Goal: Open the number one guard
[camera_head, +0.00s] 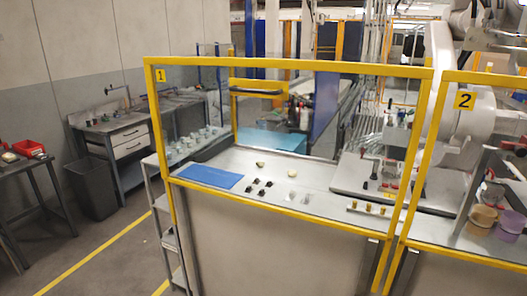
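The number one guard (290,65) is a clear panel in a yellow frame, standing upright across the middle of the head view. A yellow label with a "1" (160,76) sits at its upper left corner. Its right side stands beside the number two guard (464,101), with a narrow gap between their frames. The number one guard looks closed. A dark bar-shaped handle (255,93) shows through the upper part of the panel; I cannot tell which frame it belongs to. Neither of my grippers is in view.
Behind the panel, a worktop holds a blue mat (209,177) and small parts. A white robot arm (470,118) stands behind the number two guard. At left are a workbench (118,128), a dark bin (91,188) and a table with red trays (28,148). Floor at lower left is clear.

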